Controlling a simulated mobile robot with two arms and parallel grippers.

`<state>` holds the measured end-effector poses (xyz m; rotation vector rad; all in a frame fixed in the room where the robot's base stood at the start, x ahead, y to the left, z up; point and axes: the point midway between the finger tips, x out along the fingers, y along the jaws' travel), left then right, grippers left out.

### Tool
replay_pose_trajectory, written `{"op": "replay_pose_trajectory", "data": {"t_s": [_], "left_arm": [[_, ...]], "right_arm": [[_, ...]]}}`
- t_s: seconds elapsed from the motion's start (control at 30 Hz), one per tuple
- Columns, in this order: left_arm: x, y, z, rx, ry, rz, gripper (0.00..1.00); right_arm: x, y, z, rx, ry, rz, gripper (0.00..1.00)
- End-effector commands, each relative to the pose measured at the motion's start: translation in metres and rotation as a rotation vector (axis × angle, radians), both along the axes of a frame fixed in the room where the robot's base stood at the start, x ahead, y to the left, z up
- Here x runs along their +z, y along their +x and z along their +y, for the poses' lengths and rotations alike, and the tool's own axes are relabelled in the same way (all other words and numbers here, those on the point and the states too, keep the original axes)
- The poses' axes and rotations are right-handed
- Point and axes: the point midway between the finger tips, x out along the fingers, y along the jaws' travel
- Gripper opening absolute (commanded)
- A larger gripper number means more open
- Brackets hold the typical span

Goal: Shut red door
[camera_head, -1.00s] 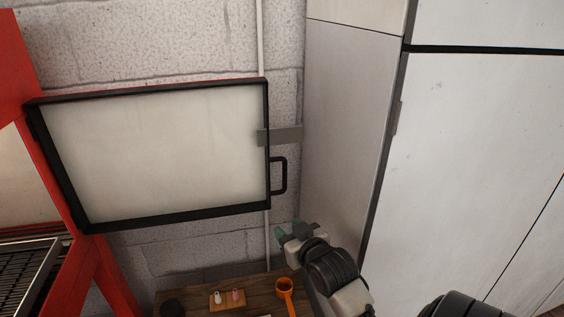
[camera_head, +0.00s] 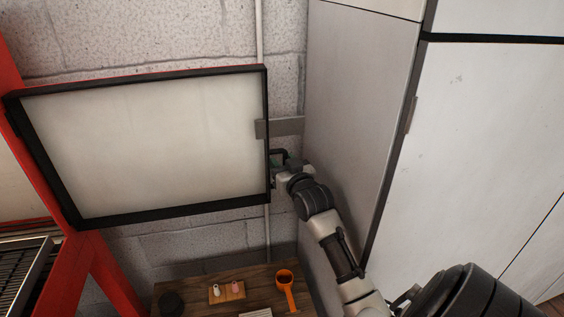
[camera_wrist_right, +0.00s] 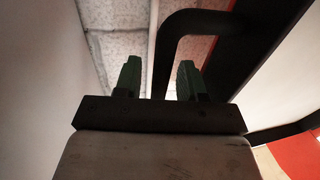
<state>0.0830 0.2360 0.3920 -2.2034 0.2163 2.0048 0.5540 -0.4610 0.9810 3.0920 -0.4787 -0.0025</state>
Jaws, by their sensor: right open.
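In the wrist view the handle's upright bar appears between the open fingers (camera_wrist_right: 158,80); contact cannot be told. My left gripper is out of view.
A grey cabinet (camera_head: 355,110) stands close to the right of my right arm. Below is a wooden table (camera_head: 200,292) with an orange scoop (camera_head: 287,290) and a small wooden block holding pegs (camera_head: 227,292). A dark rack (camera_head: 22,270) is at lower left.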

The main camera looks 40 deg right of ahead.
Motion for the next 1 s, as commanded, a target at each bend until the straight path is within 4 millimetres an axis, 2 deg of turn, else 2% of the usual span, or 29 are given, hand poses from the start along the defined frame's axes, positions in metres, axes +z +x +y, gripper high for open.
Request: {"op": "replay_pose_trajectory", "data": {"t_s": [0.1, 0.33, 0.6, 1.0], "left_arm": [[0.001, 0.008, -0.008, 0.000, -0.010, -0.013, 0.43], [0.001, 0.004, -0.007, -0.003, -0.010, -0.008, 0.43], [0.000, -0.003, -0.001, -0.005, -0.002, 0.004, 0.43], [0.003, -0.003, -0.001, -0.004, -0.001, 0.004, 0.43]], "right_arm": [[0.000, 0.005, -0.001, 0.001, 0.000, 0.000, 0.40], [0.000, 0.005, -0.001, 0.001, 0.000, 0.000, 0.40], [0.000, 0.005, -0.001, 0.001, 0.000, 0.000, 0.00], [0.000, 0.002, 0.002, 0.008, 0.000, 0.001, 0.00]]}}
